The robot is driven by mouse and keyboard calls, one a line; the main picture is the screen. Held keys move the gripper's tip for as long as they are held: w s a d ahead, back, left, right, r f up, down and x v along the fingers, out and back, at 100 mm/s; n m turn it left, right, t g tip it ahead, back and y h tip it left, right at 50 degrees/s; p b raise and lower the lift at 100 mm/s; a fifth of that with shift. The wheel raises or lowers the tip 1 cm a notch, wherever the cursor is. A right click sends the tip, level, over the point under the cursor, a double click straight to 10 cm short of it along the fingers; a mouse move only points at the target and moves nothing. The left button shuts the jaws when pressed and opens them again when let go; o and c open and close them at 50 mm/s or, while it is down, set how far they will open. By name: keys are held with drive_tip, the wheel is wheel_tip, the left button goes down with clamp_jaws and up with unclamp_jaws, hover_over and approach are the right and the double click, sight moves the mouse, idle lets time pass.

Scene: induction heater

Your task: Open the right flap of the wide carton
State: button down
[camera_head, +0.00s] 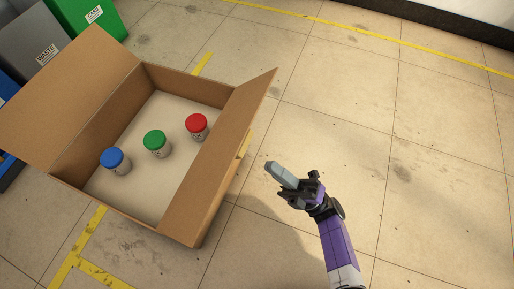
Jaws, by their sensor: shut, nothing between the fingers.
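The wide carton (221,98) stands on the floor at the left of the head view, open at the top. Its right flap (222,158) stands raised and tilted along the right side, with its far corner highest. Its left flap (65,90) is swung outward to the left. Inside are three jars: one with a blue lid (114,160), one with a green lid (156,143) and one with a red lid (197,126). My gripper (270,167) is shut and empty, to the right of the right flap and apart from it.
Several bins stand at the top left, including a grey one (40,50) and a green one (95,18). Yellow lines (70,262) mark the floor. The tiled floor (400,110) to the right is clear. A wall edge runs along the top right.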

sight(246, 143)
drive_tip(key=x, duration=0.7)
drive_tip(key=shift+f, duration=0.1)
drive_tip(key=shift+p, duration=0.3)
drive_tip(key=r+p, duration=0.1)
drive_tip(key=r+h+p, duration=0.1)
drive_tip(key=p, duration=0.1)
drive_tip(key=a+r+p, duration=0.1)
drive_tip(key=shift+w+a+r+g+h, duration=0.1)
drive_tip(key=shift+w+a+g+h, duration=0.05)
drive_tip(key=shift+w+g+h, duration=0.2)
drive_tip(key=shift+a+r+h+p, duration=0.45)
drive_tip(key=shift+r+p, duration=0.1)
drive_tip(key=shift+p, duration=0.65)
drive_tip(key=p, duration=0.1)
drive_tip(key=a+r+h+p, duration=0.1)
drive_tip(key=shift+w+a+r+g+p, duration=0.15)
drive_tip(key=shift+w+a+g+p, duration=0.05)
drive_tip(key=shift+w+g+p, duration=0.15)
drive_tip(key=shift+w+a+r, duration=0.2)
drive_tip(key=shift+a+r, duration=0.1)
drive_tip(key=shift+a, duration=0.35)
